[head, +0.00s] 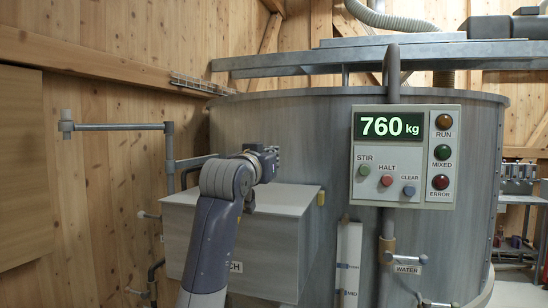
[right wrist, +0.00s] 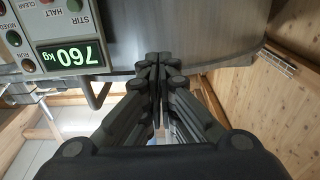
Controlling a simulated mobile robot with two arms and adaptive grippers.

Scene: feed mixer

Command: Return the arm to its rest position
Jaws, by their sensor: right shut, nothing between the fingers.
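My right arm rises from the bottom of the head view, and its gripper (head: 272,160) is above the grey box on the mixer's front, left of the control panel. In the right wrist view the gripper (right wrist: 158,60) is shut, fingers together with nothing between them. The mixer's grey wall (right wrist: 190,30) is beyond the fingertips; I cannot tell the exact gap. My left gripper is in neither view.
The control panel (head: 405,157) reads 760 kg, with STIR, HALT and CLEAR buttons; its lamps look unlit. The grey box (head: 260,245) is below the gripper. A pipe (head: 118,127) sticks out at left. A WATER lever (head: 405,258) is below the panel.

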